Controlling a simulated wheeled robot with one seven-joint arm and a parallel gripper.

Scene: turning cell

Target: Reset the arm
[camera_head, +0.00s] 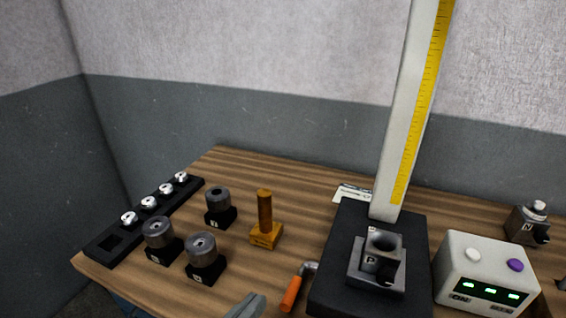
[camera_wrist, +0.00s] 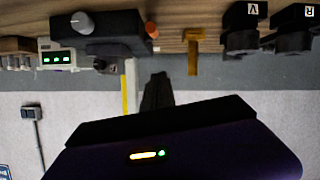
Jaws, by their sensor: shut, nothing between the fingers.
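My gripper (camera_wrist: 158,78) shows in the wrist view as dark fingers close together, shut with nothing between them. The wrist view looks upside down, with the table along its top edge. The fingers are apart from the table things and have the grey wall behind them. In the head view a grey shape at the bottom edge is cut off, and I cannot tell if it is part of my gripper.
A wooden table (camera_head: 300,190) holds a tall scaled column (camera_head: 405,120) on a black base, a control box (camera_head: 485,270) with green lights, an orange-handled tool (camera_head: 291,294), a wooden stamp-like block (camera_head: 265,225), several metal cylinders (camera_head: 158,233) and a black rack (camera_head: 107,243).

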